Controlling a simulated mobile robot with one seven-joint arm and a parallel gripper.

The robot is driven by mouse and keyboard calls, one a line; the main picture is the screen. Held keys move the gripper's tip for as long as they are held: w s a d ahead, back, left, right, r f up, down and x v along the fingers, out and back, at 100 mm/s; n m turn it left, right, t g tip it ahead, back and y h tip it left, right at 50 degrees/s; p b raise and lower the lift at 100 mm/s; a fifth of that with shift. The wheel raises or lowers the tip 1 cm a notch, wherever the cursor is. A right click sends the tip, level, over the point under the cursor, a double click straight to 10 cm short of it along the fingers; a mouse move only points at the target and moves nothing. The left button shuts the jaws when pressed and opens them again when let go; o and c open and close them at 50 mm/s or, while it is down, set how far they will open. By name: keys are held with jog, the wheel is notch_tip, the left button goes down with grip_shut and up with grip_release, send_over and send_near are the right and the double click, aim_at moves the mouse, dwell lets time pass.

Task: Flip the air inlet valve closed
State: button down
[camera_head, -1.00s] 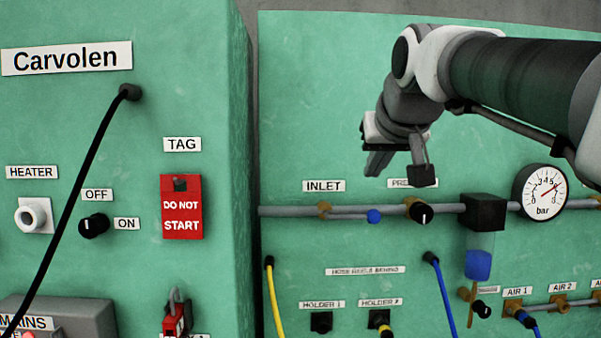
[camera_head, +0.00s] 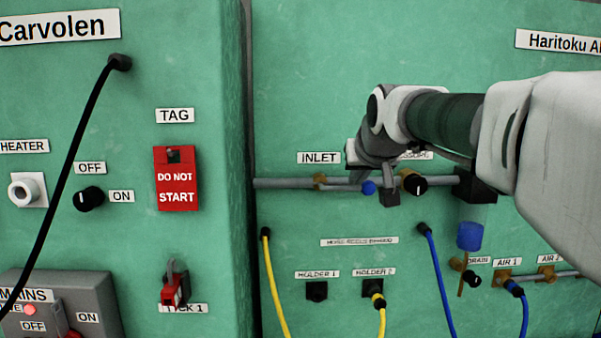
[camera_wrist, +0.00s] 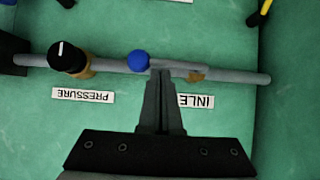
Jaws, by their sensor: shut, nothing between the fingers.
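The air inlet valve has a brass body (camera_head: 320,181) on the grey pipe under the INLET label. Its lever runs along the pipe to a blue knob (camera_head: 368,187) at its right end. In the wrist view, which is upside down, the blue knob (camera_wrist: 139,61) is left of the brass body (camera_wrist: 196,76), with the lever roughly in line with the pipe. My gripper (camera_wrist: 161,76) is shut and empty. Its fingertips overlap the lever beside the knob in that view; I cannot tell whether they touch. In the head view my gripper (camera_head: 359,178) is just above the knob.
The pressure regulator (camera_head: 413,184) with a black knob sits on the same pipe, close right of my gripper. A black filter unit (camera_head: 476,187) is further right. The side of the Carvolen cabinet (camera_head: 225,150) stands out at the left. Yellow and blue hoses hang below.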

jog(key=shift+d+f+m+y+b, duration=0.15)
jog(key=shift+f+m+y+b, duration=0.2)
jog(key=shift+b, duration=0.35)
jog(key=a+f+m+t+y+b, duration=0.3)
jog(key=f+m+y+b, duration=0.6)
jog(key=b, duration=1.4)
jog(key=shift+a+m, duration=0.25)
jog(key=shift+m, duration=0.1)
jog(key=shift+a, duration=0.15)
